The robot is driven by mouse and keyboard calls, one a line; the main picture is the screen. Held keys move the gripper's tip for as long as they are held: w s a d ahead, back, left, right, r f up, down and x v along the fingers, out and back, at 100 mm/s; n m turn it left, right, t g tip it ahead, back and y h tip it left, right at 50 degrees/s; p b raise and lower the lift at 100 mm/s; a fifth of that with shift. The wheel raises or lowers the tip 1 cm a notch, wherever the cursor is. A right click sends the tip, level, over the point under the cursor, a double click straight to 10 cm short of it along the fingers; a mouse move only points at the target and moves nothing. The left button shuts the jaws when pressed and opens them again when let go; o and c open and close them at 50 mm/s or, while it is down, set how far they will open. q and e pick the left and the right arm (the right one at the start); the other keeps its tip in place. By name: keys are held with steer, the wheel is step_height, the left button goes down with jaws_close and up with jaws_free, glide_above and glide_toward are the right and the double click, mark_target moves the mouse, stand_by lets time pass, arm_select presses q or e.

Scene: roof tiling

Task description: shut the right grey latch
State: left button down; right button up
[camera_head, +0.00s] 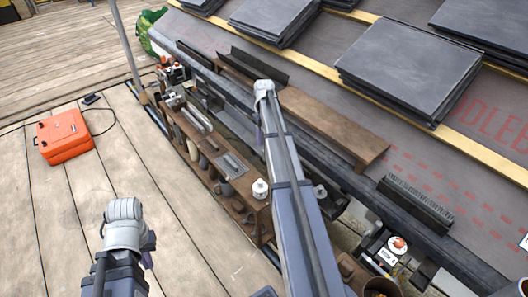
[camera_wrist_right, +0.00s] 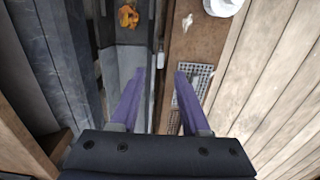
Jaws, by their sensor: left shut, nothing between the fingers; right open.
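An orange case (camera_head: 64,136) lies on the wooden deck at the left of the head view. Its lid looks closed down. Small dark marks show on its side, but they are too small to tell as latches, and no grey latch can be made out. My left gripper (camera_head: 147,257) is at the lower left, apart from the case and nearer to me. It is shut and empty. My right arm reaches up the middle of the head view and hides most of its gripper. In the right wrist view the right gripper (camera_wrist_right: 161,76) is open, its purple fingers apart and empty.
A brown wooden rack (camera_head: 215,160) of tools runs along the deck's edge. Stacked dark tiles (camera_head: 410,65) lie on the roof at the right. A brown plank (camera_head: 325,125) lies beyond my right arm. A thin black cable (camera_head: 108,115) runs beside the case. The deck around the case is mostly clear.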

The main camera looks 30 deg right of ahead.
step_height(320, 180, down, 6)
steer(key=b, duration=0.5)
steer(key=shift+f, duration=0.1)
jaws_close()
stand_by(0.4)
